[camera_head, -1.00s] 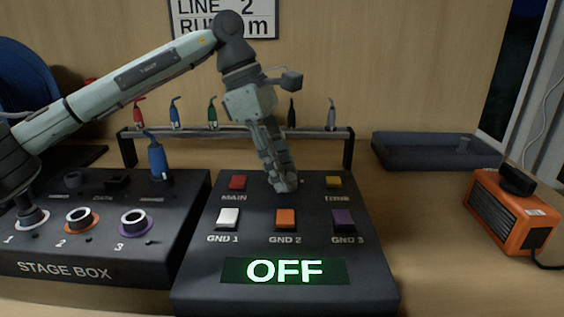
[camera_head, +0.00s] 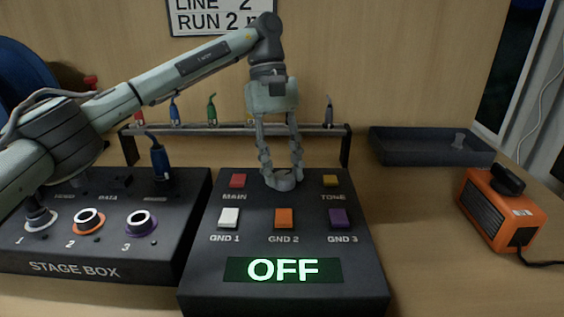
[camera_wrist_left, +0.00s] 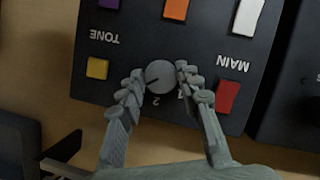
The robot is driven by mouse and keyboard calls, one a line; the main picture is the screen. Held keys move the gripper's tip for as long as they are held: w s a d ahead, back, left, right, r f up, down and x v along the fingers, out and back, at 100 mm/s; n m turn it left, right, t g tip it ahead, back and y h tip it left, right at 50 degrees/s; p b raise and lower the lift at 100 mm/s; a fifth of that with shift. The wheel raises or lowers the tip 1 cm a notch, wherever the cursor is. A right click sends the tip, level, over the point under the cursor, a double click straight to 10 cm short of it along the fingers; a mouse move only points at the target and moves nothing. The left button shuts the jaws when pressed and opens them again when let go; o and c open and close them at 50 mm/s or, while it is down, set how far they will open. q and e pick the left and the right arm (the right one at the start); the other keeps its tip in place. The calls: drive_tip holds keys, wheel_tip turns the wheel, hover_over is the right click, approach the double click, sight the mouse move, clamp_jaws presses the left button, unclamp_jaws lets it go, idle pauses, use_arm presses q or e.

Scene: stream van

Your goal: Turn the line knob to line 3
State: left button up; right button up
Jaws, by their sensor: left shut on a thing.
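The line knob (camera_wrist_left: 161,77) is a round grey knob with a dark pointer mark, at the far edge of the black tester box (camera_head: 205,285). In the left wrist view it sits between both fingertips, and its mark points to the lower left. A number 2 shows beside it; other numbers are partly hidden by the fingers. My left gripper (camera_head: 282,179) comes down from above and is shut on the knob; it also shows in the left wrist view (camera_wrist_left: 160,70). The display (camera_head: 283,270) reads OFF. My right gripper is not in view.
Red MAIN (camera_head: 238,181) and yellow TONE (camera_head: 330,181) buttons flank the knob, with GND buttons in front. The stage box (camera_head: 75,268) is at left. A cable rack (camera_head: 225,130) stands behind. A dark tray (camera_head: 430,148) and orange device (camera_head: 503,215) are right.

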use_arm(q)
drive_tip(key=shift+m+y, duration=0.3)
drive_tip(key=shift+m, duration=0.7)
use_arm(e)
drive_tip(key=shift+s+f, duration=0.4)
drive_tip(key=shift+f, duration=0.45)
use_arm(q)
drive_tip(key=o, duration=1.2)
drive_tip(key=shift+c, duration=0.2)
drive_tip(key=shift+w+r, duration=0.1)
drive_tip(key=shift+r, duration=0.1)
drive_tip(key=v, duration=1.1)
drive_tip(key=shift+w+r, duration=0.2)
drive_tip(key=shift+r, duration=0.1)
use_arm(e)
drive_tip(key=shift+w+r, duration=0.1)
